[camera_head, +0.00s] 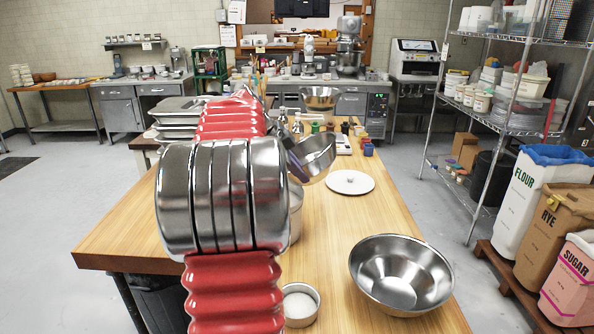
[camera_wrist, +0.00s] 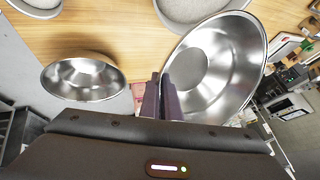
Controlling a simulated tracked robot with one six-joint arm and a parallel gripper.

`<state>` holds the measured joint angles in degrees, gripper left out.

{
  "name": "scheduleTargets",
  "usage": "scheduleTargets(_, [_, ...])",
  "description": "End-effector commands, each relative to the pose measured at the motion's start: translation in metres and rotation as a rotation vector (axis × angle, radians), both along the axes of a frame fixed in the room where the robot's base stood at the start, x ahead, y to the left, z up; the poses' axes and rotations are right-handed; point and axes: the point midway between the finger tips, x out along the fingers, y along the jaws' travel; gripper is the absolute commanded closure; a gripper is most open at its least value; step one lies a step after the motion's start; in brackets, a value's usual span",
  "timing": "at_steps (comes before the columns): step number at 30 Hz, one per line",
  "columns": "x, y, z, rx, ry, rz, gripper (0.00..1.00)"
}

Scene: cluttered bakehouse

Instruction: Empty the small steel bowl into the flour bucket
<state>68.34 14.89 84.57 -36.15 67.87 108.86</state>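A small steel bowl (camera_head: 318,152) hangs tilted above the wooden table, just right of my arm; it fills the right of the wrist view (camera_wrist: 238,62). My gripper (camera_wrist: 161,88) is shut on its rim. In the head view my arm hides most of the gripper. A dull grey round patch shows at the bowl's bottom; I cannot tell whether it is content or bare metal. A pale round bucket (camera_head: 295,212) stands on the table below the bowl, mostly hidden by my arm; its whitish contents (camera_wrist: 192,9) show at the wrist view's top edge.
A large steel bowl (camera_head: 402,275) and a small tin of white grains (camera_head: 300,304) stand at the table's front. A white lid (camera_head: 349,182) lies right of the bucket. Bottles and small jars stand behind. A bin marked FLOUR (camera_head: 535,200) stands on the floor at right.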

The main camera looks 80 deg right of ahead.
Motion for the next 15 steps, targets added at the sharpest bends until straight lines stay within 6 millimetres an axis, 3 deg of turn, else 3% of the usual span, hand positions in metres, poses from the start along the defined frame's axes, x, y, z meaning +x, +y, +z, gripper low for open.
scheduleTargets(15, [-0.008, -0.001, -0.025, 0.036, -0.309, -0.004, 1.0])
